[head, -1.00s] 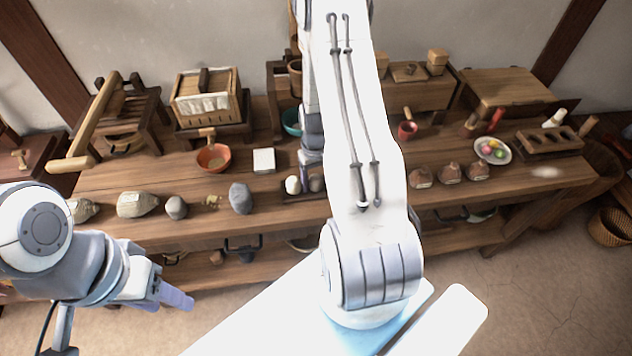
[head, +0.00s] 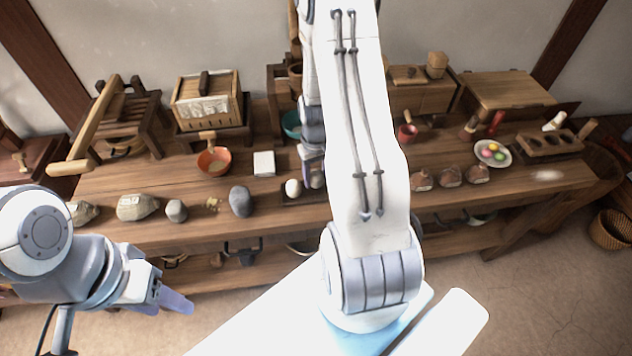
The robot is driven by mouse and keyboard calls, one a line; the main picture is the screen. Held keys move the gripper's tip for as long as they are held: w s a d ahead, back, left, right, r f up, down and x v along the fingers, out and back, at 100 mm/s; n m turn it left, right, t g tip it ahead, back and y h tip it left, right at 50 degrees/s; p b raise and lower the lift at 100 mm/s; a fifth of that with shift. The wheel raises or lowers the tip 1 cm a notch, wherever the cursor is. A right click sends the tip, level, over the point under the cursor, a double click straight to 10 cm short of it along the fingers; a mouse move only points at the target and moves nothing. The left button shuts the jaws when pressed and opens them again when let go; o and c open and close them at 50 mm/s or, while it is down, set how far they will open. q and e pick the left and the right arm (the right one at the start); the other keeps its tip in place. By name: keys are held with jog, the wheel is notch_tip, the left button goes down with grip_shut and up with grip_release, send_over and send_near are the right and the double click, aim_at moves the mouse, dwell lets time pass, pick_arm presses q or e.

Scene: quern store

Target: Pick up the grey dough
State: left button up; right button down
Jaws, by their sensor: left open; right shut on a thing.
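The grey dough (head: 317,181) is a small round grey lump at the dark tray (head: 300,197) near the middle of the bench, right of a white lump (head: 293,188). My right gripper (head: 314,169) reaches down over the tray and is shut on the grey dough; the white arm in front hides part of this spot. I cannot tell whether the dough is clear of the tray. My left gripper (head: 174,303) is open and empty, in front of the bench at lower left.
The wooden bench (head: 370,207) is crowded. Left of the tray are a grey stone (head: 240,201), a white block (head: 264,163) and an orange bowl (head: 213,161). To the right are several brown sacks (head: 450,175) and a plate (head: 507,152) of coloured balls.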

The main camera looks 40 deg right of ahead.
jog(key=s+d+r, duration=0.8)
jog(key=shift+s, duration=0.3)
jog(key=shift+a, duration=0.1)
dwell(0.5)
